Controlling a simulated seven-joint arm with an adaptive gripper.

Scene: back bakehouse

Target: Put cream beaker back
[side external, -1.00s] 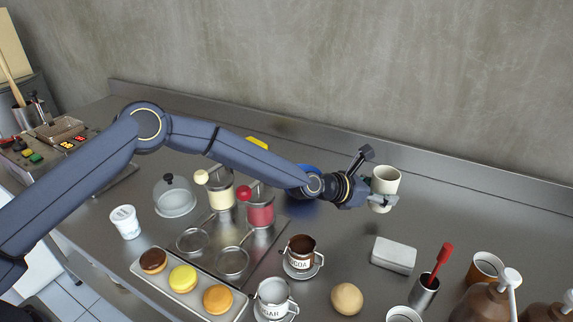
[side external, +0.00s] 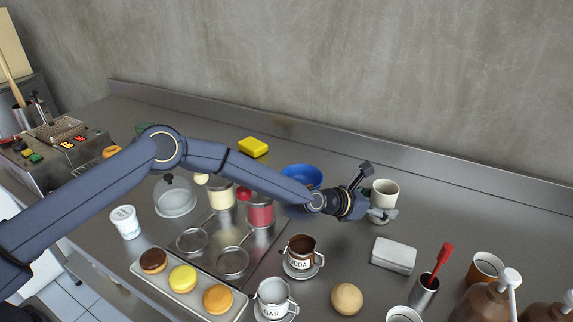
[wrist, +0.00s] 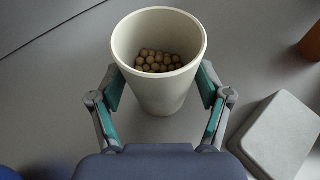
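The cream beaker (side external: 385,188) is upright at the right of my arm, over the back part of the steel counter. In the wrist view the beaker (wrist: 150,85) stands between my two fingers, with several small round tan pieces inside. My gripper (side external: 383,214) is shut on the beaker, low on its body.
A pale block (side external: 394,255) lies in front of the beaker. A blue bowl (side external: 301,177) and a yellow sponge (side external: 253,147) are behind my arm. A cocoa cup (side external: 301,252), a bun (side external: 347,298) and a red-handled tool (side external: 442,262) stand nearer. Counter right of the beaker is clear.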

